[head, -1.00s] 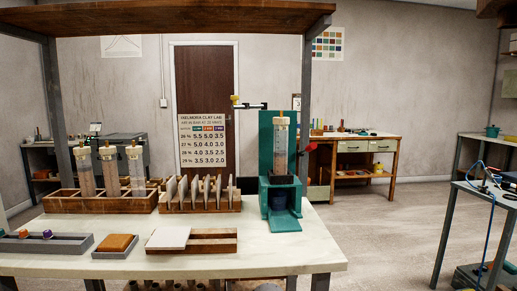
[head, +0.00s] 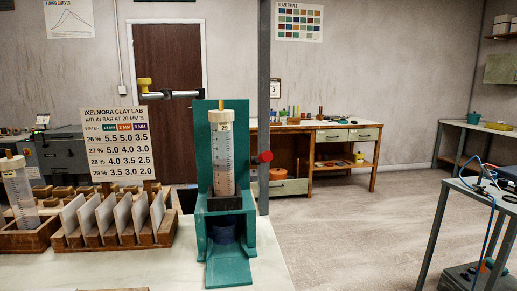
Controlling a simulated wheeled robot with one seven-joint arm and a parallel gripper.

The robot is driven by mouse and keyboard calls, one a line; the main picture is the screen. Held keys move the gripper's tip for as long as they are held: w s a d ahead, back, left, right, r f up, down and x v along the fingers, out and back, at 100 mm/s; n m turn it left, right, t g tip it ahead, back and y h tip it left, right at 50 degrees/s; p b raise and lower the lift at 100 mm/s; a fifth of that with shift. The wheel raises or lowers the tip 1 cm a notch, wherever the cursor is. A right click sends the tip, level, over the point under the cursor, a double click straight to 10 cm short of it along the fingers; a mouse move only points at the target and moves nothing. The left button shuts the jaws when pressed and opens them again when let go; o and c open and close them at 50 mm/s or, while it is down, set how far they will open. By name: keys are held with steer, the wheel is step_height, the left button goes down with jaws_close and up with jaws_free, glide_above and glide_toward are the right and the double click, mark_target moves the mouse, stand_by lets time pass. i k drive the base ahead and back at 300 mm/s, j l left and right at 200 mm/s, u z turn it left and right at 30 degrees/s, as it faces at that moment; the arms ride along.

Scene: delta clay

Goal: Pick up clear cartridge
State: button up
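A clear cartridge (head: 222,165) with a cream cap marked 29 and graduation lines stands upright in the teal press stand (head: 242,237). Its lower end is hidden by the stand's dark collar. Another clear cartridge (head: 19,193) with a cream cap and an orange tip leans slightly in a wooden rack (head: 30,237) at the left edge, partly cut off. My gripper is not in view.
A wooden rack of upright pale tiles (head: 113,222) stands left of the press. A lever with a yellow knob (head: 144,83) reaches left above it. A grey shelf post (head: 264,110) rises behind the press.

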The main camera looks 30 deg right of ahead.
mark_target(222, 135)
steer(key=i+u, duration=0.3)
steer(key=u, duration=0.2)
steer(key=i+l+u, duration=0.15)
steer(key=i+u, duration=0.15)
steer(key=u, duration=0.2)
